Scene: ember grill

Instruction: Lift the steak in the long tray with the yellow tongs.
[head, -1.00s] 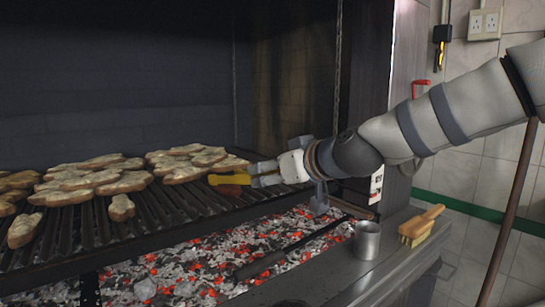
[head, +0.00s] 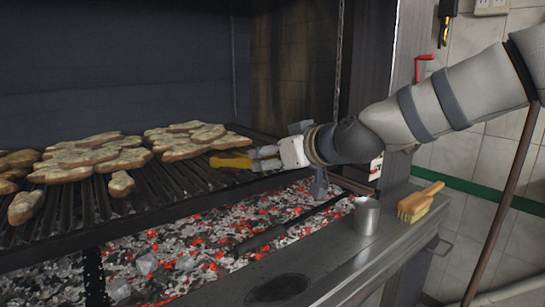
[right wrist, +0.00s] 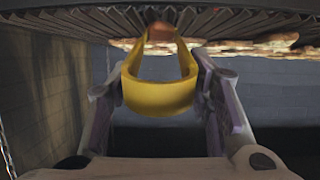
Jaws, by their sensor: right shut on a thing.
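My right gripper (head: 262,157) is shut on the yellow tongs (head: 231,161), just above the right part of the ridged grill. In the right wrist view the tongs' yellow bend (right wrist: 160,97) sits between the gripper fingers, and its two arms run away toward the grill. A small reddish-brown piece (right wrist: 160,33) shows at the far end of the tongs; I cannot tell whether they grip it. Several pale brown pieces of food (head: 95,157) lie on the grill. I cannot make out a separate long tray or single out the steak. My left gripper is not in view.
Glowing coals (head: 190,240) lie below the ridged grill (head: 70,218). A metal cup (head: 366,215) and a wooden brush (head: 420,202) stand on the front steel ledge (head: 330,255). A chain (head: 338,60) hangs near the right wall of the grill.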

